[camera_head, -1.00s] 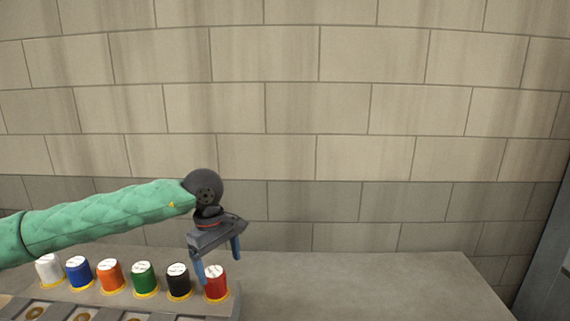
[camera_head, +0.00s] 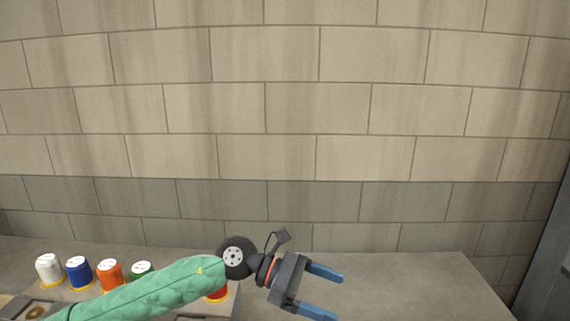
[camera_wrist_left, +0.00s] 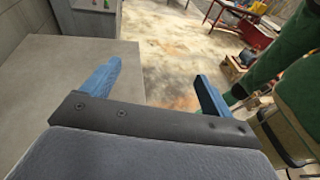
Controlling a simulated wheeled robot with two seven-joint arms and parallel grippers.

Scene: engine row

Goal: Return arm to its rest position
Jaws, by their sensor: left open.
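My left arm comes in from the left in a green sleeve and reaches across the low front of the head view. My left gripper (camera_head: 322,291) is open and empty, its blue fingers pointing right over the bare grey worktop. In the left wrist view the two fingers (camera_wrist_left: 155,85) are spread wide with nothing between them. My right gripper is not in view.
White (camera_head: 49,269), blue (camera_head: 79,271) and orange (camera_head: 110,274) capped pieces stand at left; green (camera_head: 141,270) and red (camera_head: 217,294) ones are partly hidden behind my arm. The worktop (camera_head: 410,285) is clear at right. A block wall (camera_head: 300,110) stands behind.

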